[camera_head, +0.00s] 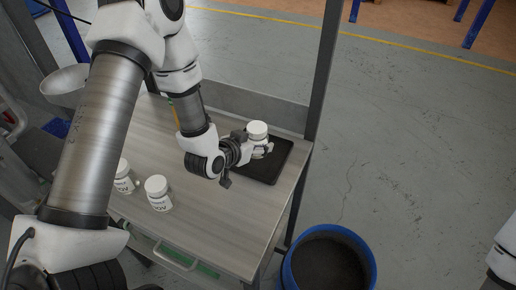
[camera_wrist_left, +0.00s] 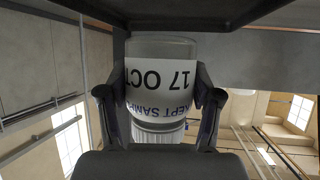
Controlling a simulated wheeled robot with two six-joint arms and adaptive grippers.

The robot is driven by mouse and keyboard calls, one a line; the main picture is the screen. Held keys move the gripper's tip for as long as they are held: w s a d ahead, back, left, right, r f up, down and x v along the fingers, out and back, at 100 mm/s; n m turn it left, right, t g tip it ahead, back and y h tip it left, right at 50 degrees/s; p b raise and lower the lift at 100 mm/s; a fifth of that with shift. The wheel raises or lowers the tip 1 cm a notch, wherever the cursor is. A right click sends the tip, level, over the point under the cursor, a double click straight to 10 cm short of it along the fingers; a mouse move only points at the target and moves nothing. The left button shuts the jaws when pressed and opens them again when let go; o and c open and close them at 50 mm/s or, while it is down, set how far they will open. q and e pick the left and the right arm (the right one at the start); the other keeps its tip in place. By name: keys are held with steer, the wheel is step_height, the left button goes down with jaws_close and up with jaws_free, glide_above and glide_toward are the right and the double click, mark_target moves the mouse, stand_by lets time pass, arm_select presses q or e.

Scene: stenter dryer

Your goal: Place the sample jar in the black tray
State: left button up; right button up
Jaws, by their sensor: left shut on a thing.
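The white sample jar (camera_head: 257,130) with a white lid is upright over the black tray (camera_head: 264,175) in the head view. My left gripper (camera_head: 262,149) is shut on it. In the left wrist view the jar (camera_wrist_left: 162,85) appears upside down between the two fingers, its label reading "17 OCT" and "KEPT SAMPLE". The dark tray edge (camera_wrist_left: 200,14) shows just beyond the jar's base there. I cannot tell whether the base touches the tray. My right gripper is out of view.
Two more white jars (camera_head: 158,190) (camera_head: 122,178) stand on the wooden worktop (camera_head: 215,222) at the left. A dark post (camera_head: 322,80) rises by the tray's corner. A blue bin (camera_head: 330,234) stands on the floor at the right. The worktop between jars and tray is partly clear.

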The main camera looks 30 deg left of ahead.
arm_select(q)
steer(key=shift+w+a+f, duration=0.15)
steer(key=shift+w+f, duration=0.05)
steer(key=shift+w, duration=0.35)
steer(key=shift+w+a+f, duration=0.15)
steer(key=shift+w+f, duration=0.05)
steer(key=shift+w, duration=0.35)
step_height(320, 180, down, 3)
steer(key=shift+s+d+r+p, duration=0.1)
steer(key=shift+r+p, duration=0.1)
steer(key=shift+p, duration=0.35)
steer(key=shift+f, duration=0.4)
steer(key=o, duration=1.4)
steer(key=shift+r, duration=0.1)
